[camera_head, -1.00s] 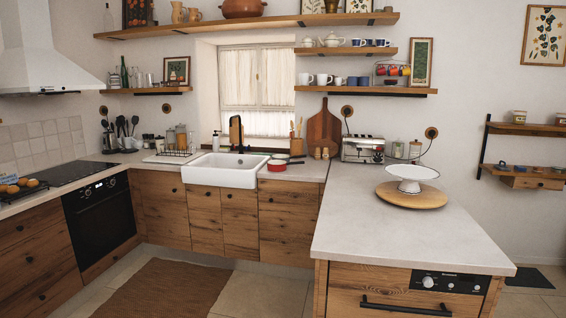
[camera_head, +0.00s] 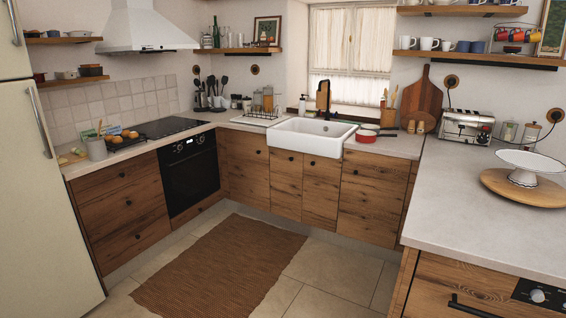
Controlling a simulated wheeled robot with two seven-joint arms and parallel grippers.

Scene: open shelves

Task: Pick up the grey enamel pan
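I cannot single out the grey enamel pan with certainty. Small pots and pans stand on the lower left wall shelf: a dark pot (camera_head: 91,70) and a pale, low pan (camera_head: 66,75) beside it, too small to tell their material. A red pan (camera_head: 365,137) sits on the counter just right of the white sink (camera_head: 307,138). Neither of my grippers is in view.
A brown rug (camera_head: 222,265) lies on the open tiled floor between the counters. The counter at right (camera_head: 470,200) holds a white cake stand (camera_head: 527,162) on a wooden board. A cream fridge (camera_head: 40,180) stands at the left edge.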

